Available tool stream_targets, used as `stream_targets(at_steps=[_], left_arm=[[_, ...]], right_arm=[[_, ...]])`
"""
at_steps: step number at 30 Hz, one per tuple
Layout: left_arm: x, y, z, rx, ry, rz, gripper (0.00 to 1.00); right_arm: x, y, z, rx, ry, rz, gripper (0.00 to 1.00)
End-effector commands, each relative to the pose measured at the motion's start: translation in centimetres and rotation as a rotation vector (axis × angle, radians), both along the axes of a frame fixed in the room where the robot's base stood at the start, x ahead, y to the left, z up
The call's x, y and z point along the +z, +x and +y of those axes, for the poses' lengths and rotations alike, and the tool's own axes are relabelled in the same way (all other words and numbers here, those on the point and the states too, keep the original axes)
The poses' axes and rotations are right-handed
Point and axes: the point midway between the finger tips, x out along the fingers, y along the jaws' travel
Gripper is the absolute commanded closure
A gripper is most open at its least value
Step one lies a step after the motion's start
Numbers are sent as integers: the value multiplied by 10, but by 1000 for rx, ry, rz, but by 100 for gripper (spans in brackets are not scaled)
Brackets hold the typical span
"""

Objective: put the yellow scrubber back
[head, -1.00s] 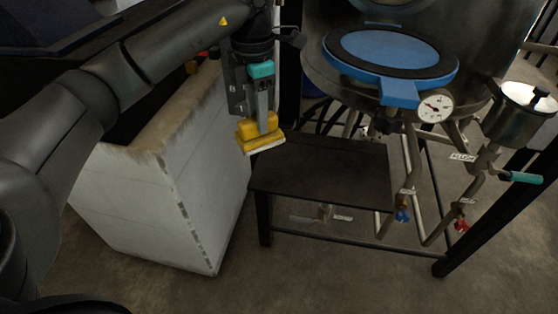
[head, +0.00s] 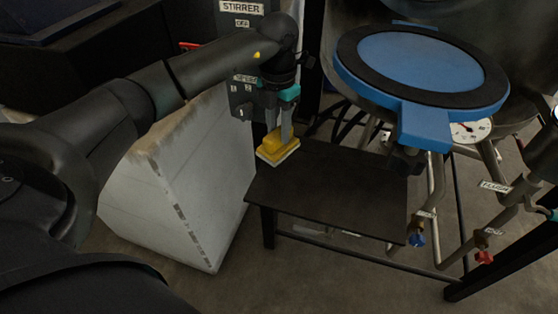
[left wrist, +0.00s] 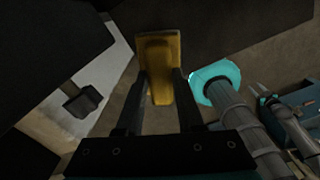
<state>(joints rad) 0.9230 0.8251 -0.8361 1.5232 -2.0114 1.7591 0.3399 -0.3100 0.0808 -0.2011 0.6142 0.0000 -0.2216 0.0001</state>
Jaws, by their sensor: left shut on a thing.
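The yellow scrubber (head: 275,148) has a yellow body and a pale pad underneath. My left gripper (head: 279,134) is shut on it from above, in the head view. The scrubber is over or close to the back left corner of the dark shelf (head: 330,195); I cannot tell whether it touches the shelf. In the left wrist view the scrubber (left wrist: 159,70) shows between the two fingers (left wrist: 160,90), with the dark surface beyond it.
A white, worn block (head: 190,185) stands left of the shelf. A blue round lid (head: 415,65) with a black ring overhangs at the right, beside a gauge (head: 470,131), pipes and valves. A stirrer control box (head: 243,95) is behind my arm. Most of the shelf is bare.

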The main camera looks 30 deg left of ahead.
Motion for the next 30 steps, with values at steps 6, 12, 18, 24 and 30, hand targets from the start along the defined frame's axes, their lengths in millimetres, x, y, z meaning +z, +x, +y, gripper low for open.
stream_targets(at_steps=[6, 12, 18, 24, 30], left_arm=[[-47, 0, -1, -1, -1, 1, 100], [-60, 0, 0, 0, -1, 0, 100], [-89, 0, -1, 0, -2, 2, 100], [-100, 0, 0, -1, 0, -2, 100], [-100, 0, 0, -1, 0, -2, 100]], right_arm=[[-7, 8, 0, -1, 0, -11, 50], [-8, 12, 0, -1, 1, -19, 50], [-14, 12, 0, -2, 1, -19, 50], [-15, 12, 0, -2, 2, -20, 50], [-16, 12, 0, -2, 2, -20, 50]])
